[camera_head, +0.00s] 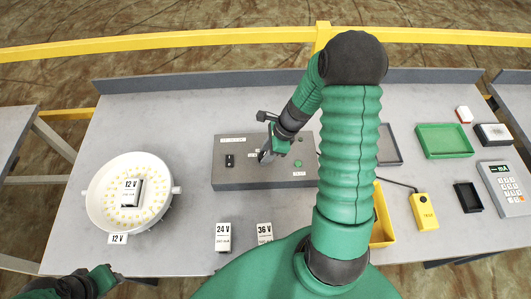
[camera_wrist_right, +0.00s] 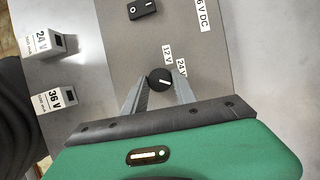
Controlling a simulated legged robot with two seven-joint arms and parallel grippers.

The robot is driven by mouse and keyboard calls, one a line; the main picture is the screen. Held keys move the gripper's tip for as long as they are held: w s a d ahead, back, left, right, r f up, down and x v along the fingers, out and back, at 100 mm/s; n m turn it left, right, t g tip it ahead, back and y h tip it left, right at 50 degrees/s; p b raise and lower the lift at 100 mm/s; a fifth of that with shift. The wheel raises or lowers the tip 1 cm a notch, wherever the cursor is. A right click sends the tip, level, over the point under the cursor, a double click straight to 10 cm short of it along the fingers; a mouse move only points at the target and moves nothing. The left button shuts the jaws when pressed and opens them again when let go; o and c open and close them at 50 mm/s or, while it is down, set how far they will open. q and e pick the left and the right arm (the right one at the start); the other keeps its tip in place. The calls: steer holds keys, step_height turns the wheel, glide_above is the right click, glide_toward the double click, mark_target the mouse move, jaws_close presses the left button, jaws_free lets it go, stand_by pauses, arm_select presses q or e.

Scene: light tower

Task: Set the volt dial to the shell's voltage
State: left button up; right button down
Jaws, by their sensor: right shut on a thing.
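The volt dial (camera_wrist_right: 159,79), a black knob with a white mark, is on the grey control box (camera_head: 230,178). Labels 12 V (camera_wrist_right: 167,55) and 24 V (camera_wrist_right: 181,68) stand beside it. My right gripper (camera_wrist_right: 158,88) is shut on the dial, one finger on each side; the gripper also shows over the box in the head view (camera_head: 266,155). I cannot tell exactly which label the mark points at. The round white shell (camera_head: 98,207) with yellow lights has a 12 V tag (camera_head: 118,239) on its front rim. My left gripper (camera_head: 104,279) is at the lower left, its jaws unclear.
A 12 V block (camera_head: 131,192) sits in the shell. A 24 V block (camera_head: 223,237) and 36 V block (camera_head: 264,234) stand at the front. The box has a black switch (camera_head: 229,161) and green button (camera_head: 298,163). Trays and a yellow device (camera_head: 425,211) are at right.

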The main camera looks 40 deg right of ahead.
steer(key=shift+w, duration=0.1)
steer(key=shift+r+n, duration=0.1)
steer(key=shift+n, duration=0.2)
steer(key=n+g+p, duration=0.1)
steer(key=n+p, duration=0.1)
steer(key=shift+w+n+y, duration=0.1)
steer(key=shift+n+y, duration=0.3)
steer(key=n+g+p, duration=0.1)
steer(key=n, duration=0.3)
steer(key=shift+w+g, duration=0.1)
steer(key=shift+g, duration=0.3)
steer(key=n+g, duration=0.1)
steer(key=n, duration=0.1)
steer(key=n+p, duration=0.1)
steer(key=n, duration=0.2)
steer(key=shift+w+g, duration=0.1)
steer(key=shift+g, duration=0.3)
steer(key=n, duration=0.1)
steer(key=n+g, duration=0.1)
steer(key=n, duration=0.1)
steer(key=n+h, duration=0.1)
steer(key=n, duration=0.1)
steer(key=shift+a+f+g, duration=0.15)
steer(key=shift+f+g, duration=0.1)
steer(key=shift+g, duration=0.05)
steer(key=shift+n, duration=0.3)
